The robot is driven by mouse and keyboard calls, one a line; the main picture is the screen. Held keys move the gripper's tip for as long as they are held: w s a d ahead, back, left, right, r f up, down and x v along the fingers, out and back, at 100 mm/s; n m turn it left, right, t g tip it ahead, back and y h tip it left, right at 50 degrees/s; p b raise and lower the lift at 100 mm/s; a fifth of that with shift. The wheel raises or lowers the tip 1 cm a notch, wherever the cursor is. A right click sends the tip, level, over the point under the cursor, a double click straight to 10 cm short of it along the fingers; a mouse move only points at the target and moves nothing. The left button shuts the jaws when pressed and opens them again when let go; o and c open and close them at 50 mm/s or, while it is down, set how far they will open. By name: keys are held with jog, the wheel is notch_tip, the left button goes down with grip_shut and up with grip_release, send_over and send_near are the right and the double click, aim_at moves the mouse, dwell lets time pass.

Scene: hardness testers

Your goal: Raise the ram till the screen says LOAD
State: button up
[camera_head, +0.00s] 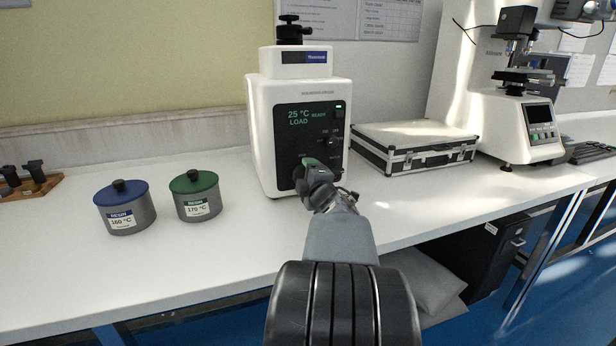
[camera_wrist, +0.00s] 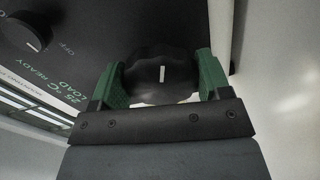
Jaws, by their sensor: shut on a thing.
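The white mounting press (camera_head: 263,130) stands on the bench with a black front panel. Its screen (camera_head: 300,118) reads 25 °C, READY and LOAD in green; the same text shows sideways in the wrist view (camera_wrist: 58,97). My gripper (camera_head: 310,166) is at the lower part of the panel. In the wrist view, its green fingers (camera_wrist: 163,80) are shut on a black knob (camera_wrist: 160,68) with a white mark, one finger on each side. My gripper mostly hides this knob in the head view. The ram itself is not visible. A black screw cap (camera_head: 292,30) tops the press.
Another knob marked OFF (camera_wrist: 25,32) is close by on the panel. A silver case (camera_head: 412,142) and a hardness tester (camera_head: 515,120) stand to the right.

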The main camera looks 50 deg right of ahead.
jog(key=o, duration=0.9)
jog(key=p+v, duration=0.3)
jog(key=v, duration=0.9)
jog(key=shift+s+a+r, duration=0.1)
jog(key=shift+s, duration=0.1)
jog(key=shift+s+a, duration=0.4)
jog(key=shift+s, duration=0.2)
